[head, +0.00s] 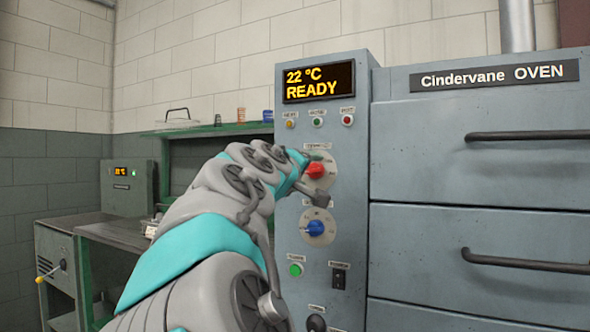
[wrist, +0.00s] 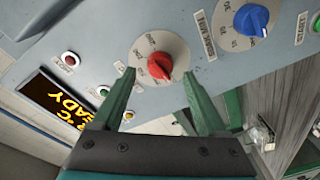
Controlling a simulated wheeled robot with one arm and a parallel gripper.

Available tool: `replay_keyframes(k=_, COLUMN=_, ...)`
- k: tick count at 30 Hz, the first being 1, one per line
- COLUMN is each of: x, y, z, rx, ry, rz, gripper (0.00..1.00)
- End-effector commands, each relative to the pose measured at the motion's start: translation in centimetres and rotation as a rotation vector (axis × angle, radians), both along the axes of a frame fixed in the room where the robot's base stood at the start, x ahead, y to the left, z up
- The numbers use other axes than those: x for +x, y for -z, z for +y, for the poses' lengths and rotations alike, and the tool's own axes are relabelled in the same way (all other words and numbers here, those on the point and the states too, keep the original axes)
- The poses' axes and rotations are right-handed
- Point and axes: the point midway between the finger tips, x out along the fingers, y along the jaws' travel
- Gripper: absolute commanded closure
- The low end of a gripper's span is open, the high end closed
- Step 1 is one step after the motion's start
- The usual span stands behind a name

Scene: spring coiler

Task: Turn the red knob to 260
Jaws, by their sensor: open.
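The red knob (head: 316,170) sits on a round pale dial on the oven's grey control panel, below the display. In the wrist view the red knob (wrist: 160,66) shows whole on its dial with marks around it. My gripper (head: 312,178) reaches the dial from the left in the head view. In the wrist view my gripper (wrist: 160,82) is open, with one green finger on each side of the knob's dial. The fingers look apart from the knob; their exact distance from the panel is hard to tell. The display (head: 319,82) reads "22 °C READY".
A blue knob (head: 315,228) on its own dial is below the red one. A green button (head: 295,270) and a black switch (head: 339,277) are lower. Small indicator lamps sit under the display. Oven drawers with bar handles (head: 528,135) stand right; a workbench (head: 115,232) stands left.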

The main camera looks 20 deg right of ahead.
Motion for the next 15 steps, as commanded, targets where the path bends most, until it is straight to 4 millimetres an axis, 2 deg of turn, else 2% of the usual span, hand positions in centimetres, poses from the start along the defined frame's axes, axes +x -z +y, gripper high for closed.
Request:
replay_keyframes(k=6, x=1.6, y=-0.1, z=-1.7, rx=0.001, ry=0.0, rz=-0.001, gripper=0.24)
replay_keyframes(k=15, x=1.9, y=-0.1, z=-2.0, rx=0.002, ry=0.001, rz=-0.001, gripper=0.24)
